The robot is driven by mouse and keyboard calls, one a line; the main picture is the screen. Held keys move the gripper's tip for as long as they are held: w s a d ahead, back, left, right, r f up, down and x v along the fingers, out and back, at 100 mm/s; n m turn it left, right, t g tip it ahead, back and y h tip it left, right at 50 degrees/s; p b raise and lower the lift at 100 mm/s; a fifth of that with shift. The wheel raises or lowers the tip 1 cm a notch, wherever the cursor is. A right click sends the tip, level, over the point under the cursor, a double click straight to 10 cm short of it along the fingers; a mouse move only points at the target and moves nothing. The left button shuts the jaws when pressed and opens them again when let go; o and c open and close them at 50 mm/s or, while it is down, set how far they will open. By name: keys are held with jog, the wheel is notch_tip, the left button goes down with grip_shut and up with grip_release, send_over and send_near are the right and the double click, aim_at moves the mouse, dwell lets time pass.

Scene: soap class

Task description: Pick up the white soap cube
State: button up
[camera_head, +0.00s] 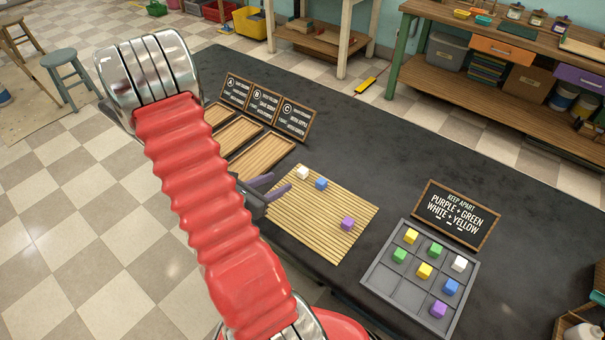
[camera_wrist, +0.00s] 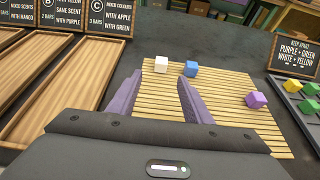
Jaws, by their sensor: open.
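A white soap cube (camera_head: 303,173) sits at the far left corner of the bamboo mat (camera_head: 318,222), just left of a blue cube (camera_head: 321,184). In the wrist view the white cube (camera_wrist: 161,64) lies ahead, beyond the fingers and roughly between their directions, with the blue cube (camera_wrist: 191,70) close on its right. Another white cube (camera_head: 459,263) sits in the grey grid tray (camera_head: 389,296). My gripper (camera_wrist: 157,92) is open and empty, its purple fingers apart over the near left part of the mat. In the head view the fingertips (camera_head: 279,184) are short of the white cube.
A purple cube (camera_head: 347,223) lies on the mat's right part. The tray holds several coloured cubes and has bare compartments. A "keep apart" sign (camera_head: 456,214) stands behind it. Wooden trays (camera_head: 262,158) with signs A, B and C stand left of the mat. The dark table behind is clear.

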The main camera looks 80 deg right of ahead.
aim_at(300, 172)
jog(key=shift+x, duration=4.3)
jog(key=shift+x, duration=2.6)
jog(key=shift+a, duration=0.1)
jog(key=shift+c, duration=0.6)
jog(key=c, duration=1)
